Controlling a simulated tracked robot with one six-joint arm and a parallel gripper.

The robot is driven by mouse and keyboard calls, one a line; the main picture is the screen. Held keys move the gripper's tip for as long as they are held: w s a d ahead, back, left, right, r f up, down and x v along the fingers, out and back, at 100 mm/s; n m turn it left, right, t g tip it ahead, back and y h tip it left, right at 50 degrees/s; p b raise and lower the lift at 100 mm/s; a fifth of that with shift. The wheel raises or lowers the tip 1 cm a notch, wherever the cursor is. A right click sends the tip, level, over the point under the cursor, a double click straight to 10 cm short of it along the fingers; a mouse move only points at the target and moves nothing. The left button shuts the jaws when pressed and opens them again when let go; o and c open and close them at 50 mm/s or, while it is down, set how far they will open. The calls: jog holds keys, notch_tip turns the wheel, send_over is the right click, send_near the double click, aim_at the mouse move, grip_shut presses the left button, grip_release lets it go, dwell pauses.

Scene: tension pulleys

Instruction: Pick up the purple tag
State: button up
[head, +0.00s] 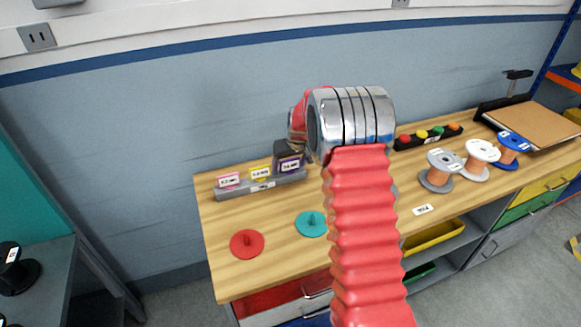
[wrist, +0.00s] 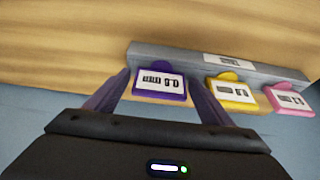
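The purple tag (wrist: 160,96) has a white label with dark print and sits at one end of the grey rack (wrist: 215,66). In the head view the tag (head: 290,165) is at the rack's right end, partly covered by my gripper (head: 287,152). In the wrist view my gripper (wrist: 160,82) is open, with one finger on each side of the purple tag. A small gap shows between the tag and each finger. Contact in depth is hard to judge.
A yellow tag (wrist: 231,92) stands close beside the right finger, with a pink tag (wrist: 290,100) beyond it. A teal disc (head: 311,224) and a red disc (head: 247,244) lie on the wooden bench. Spools (head: 440,170) stand to the right.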

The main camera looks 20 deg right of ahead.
jog(key=c, duration=0.9)
jog(key=shift+r, duration=0.15)
notch_tip(320, 180, up, 10)
jog(key=shift+f, duration=0.15)
dwell(0.5)
